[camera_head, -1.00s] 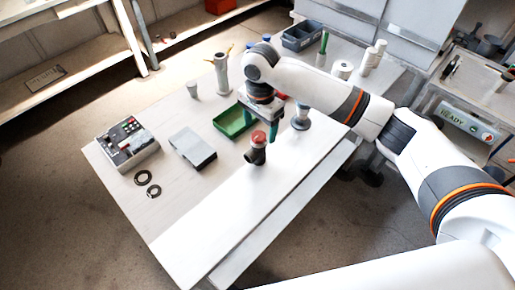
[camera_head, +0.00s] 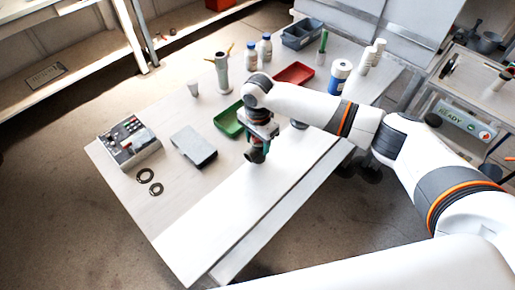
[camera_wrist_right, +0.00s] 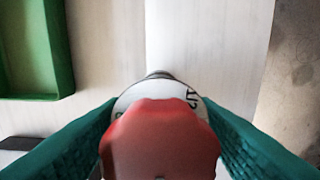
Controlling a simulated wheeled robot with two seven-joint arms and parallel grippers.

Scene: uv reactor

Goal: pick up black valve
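The black valve (camera_head: 255,156) stands on the white table near its front edge, mostly hidden under my right gripper in the head view. My right gripper (camera_head: 260,143) is right above and around it, pointing down. In the right wrist view the valve's red knob (camera_wrist_right: 160,142) fills the lower middle, with a pale collar marked with letters behind it. The teal fingers of my right gripper (camera_wrist_right: 160,125) flank the knob on both sides. They look spread about the knob's width apart; whether they touch it I cannot tell. My left gripper is not in view.
A green tray (camera_head: 229,124) lies close behind the gripper. A grey box (camera_head: 193,147), a control box (camera_head: 131,144) and two dark rings (camera_head: 146,175) lie left. Bottles, a red tray (camera_head: 294,74) and a blue-grey bin (camera_head: 303,34) stand farther back. The table's front strip is clear.

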